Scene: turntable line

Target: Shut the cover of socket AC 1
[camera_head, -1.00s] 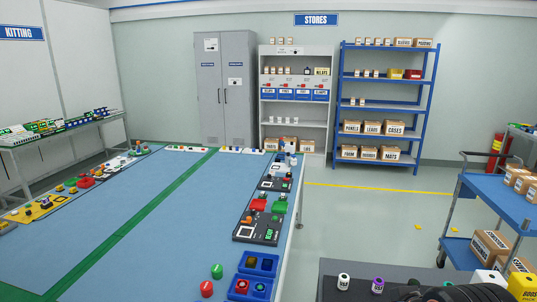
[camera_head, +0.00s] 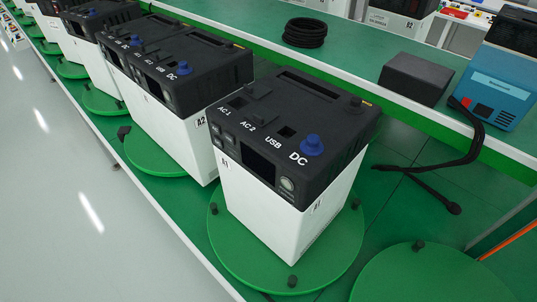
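The nearest power unit (camera_head: 285,195) is a white box with a black top, marked A1, and stands upright on a green round turntable (camera_head: 225,240). Its top is labelled AC 1, AC 2, USB and DC from left to right. Socket AC 1 (camera_head: 237,102) is a dark patch behind its label. A small black raised flap (camera_head: 260,88) stands behind the AC sockets; I cannot tell which socket it belongs to. The DC socket has a blue cap (camera_head: 312,145). My gripper is not in view.
A similar unit (camera_head: 165,110) marked A2 stands close behind on the left, with more units beyond. A shelf on the right holds a black coil (camera_head: 305,32), a dark box (camera_head: 416,78), a blue device (camera_head: 500,80) and a black cable (camera_head: 470,135). An empty turntable (camera_head: 430,275) is front right.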

